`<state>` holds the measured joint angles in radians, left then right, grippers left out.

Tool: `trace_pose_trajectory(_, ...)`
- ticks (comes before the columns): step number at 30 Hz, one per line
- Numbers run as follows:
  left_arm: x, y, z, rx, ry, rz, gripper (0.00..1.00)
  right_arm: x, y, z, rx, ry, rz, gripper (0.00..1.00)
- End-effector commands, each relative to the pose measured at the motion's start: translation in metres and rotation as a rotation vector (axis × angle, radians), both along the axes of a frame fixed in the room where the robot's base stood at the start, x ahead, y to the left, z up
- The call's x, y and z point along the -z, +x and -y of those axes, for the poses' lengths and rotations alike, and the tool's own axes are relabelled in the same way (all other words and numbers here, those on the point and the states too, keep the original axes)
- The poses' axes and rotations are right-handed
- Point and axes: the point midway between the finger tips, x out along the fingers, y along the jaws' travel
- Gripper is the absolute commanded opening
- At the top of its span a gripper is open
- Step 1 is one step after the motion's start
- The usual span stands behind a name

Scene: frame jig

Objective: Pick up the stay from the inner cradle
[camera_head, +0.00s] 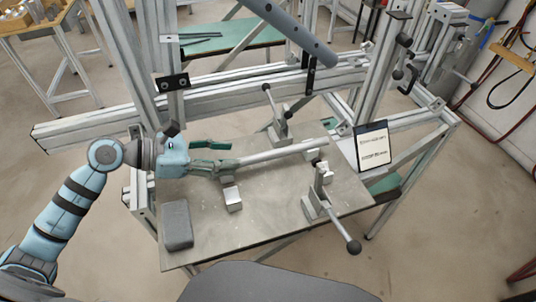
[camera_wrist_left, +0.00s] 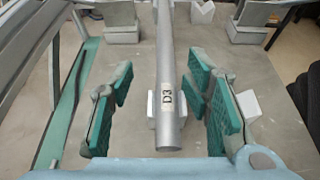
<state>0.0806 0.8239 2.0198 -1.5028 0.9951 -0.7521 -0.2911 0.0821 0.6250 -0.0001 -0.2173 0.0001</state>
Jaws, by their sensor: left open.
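The stay is a silver-grey round tube (camera_head: 285,152) lying level above the metal plate. In the left wrist view the tube (camera_wrist_left: 166,55) runs away from me and bears a label "D3" near its close end. A light cradle block (camera_wrist_left: 152,108) shows under that end, mostly hidden by the tube. My left gripper (camera_head: 226,155) is at the tube's left end. In the left wrist view its green-padded fingers (camera_wrist_left: 160,105) stand open on both sides of the tube, with a gap on each side. My right gripper is not in view.
Two toggle clamps with dark knobs, one behind (camera_head: 279,125) and one in front (camera_head: 318,200), flank the tube. A small metal block (camera_head: 232,198) and a grey block (camera_head: 177,225) sit on the plate (camera_head: 270,225). A sign (camera_head: 373,146) stands at right. Frame beams rise behind.

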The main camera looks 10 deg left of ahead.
Motion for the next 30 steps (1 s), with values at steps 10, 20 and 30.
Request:
trace_pose_trajectory(10, 0.018, 0.019, 0.038, -0.001, 0.002, -0.003, 0.41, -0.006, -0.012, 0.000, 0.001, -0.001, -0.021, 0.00)
trace_pose_trajectory(20, 0.019, 0.019, 0.037, -0.001, 0.003, -0.003, 0.13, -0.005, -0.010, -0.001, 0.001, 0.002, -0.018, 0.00)
trace_pose_trajectory(30, 0.018, 0.019, 0.038, 0.000, 0.002, -0.002, 0.00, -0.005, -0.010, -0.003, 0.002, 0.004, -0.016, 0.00)
